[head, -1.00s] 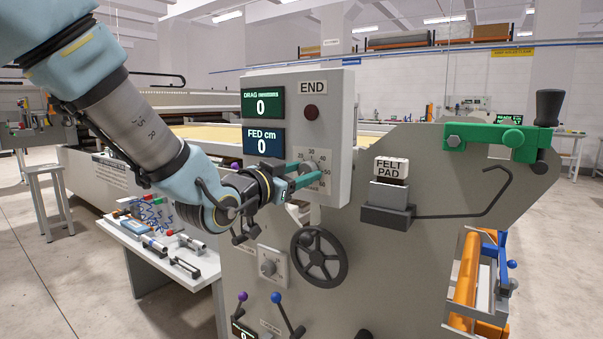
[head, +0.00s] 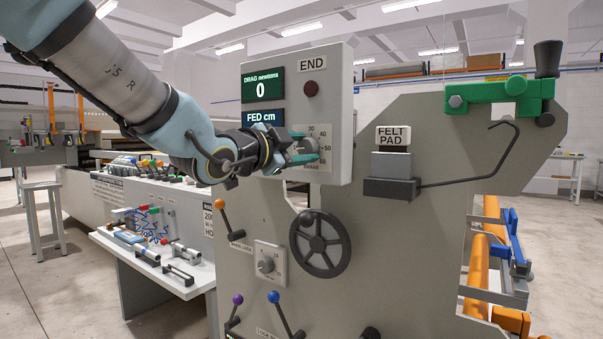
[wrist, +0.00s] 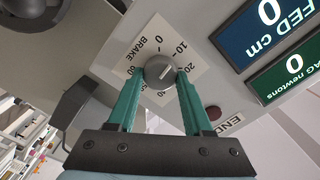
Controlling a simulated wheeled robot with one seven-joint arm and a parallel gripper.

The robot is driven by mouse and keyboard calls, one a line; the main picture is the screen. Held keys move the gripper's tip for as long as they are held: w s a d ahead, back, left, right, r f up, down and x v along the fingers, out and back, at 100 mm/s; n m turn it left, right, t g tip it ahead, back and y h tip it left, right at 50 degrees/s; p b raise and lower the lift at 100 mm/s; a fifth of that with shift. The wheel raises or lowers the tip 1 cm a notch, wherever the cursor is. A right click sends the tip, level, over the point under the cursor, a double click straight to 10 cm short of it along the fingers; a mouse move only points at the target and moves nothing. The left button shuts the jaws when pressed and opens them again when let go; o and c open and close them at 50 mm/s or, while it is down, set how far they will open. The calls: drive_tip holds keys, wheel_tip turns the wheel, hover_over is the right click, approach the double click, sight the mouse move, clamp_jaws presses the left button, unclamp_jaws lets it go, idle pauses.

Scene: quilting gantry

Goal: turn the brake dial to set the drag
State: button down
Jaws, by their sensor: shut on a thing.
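The brake dial (wrist: 159,72) is a grey round knob on a white scale plate marked BRAKE, on the front of the grey control box (head: 335,110). In the wrist view the two green fingers of my gripper (wrist: 160,80) close on its sides. In the head view my gripper (head: 306,150) reaches the plate from the left, and the fingers partly hide the dial. The green drag display (head: 262,86) reads 0 newtons. The blue FED cm display (head: 262,119) is partly covered by my arm; in the wrist view it reads 0.
A black handwheel (head: 320,244) sits just below the box. Another small dial (head: 266,264) and levers with orange (head: 221,204), purple and blue knobs are lower left. The FELT PAD block (head: 392,163) and bent rod stand to the right. A tool table (head: 150,262) is at left.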

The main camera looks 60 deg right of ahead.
drive_tip(key=m+b, duration=0.4)
drive_tip(key=b, duration=0.1)
drive_tip(key=shift+f, duration=0.35)
drive_tip(key=shift+r+m+b, duration=0.15)
drive_tip(key=shift+m+b, duration=1.15)
drive_tip(key=shift+c, duration=1.5)
unclamp_jaws()
drive_tip(key=shift+r, duration=0.1)
drive_tip(key=a, duration=1)
drive_tip(key=shift+w+a, duration=0.25)
drive_tip(key=shift+a, duration=0.15)
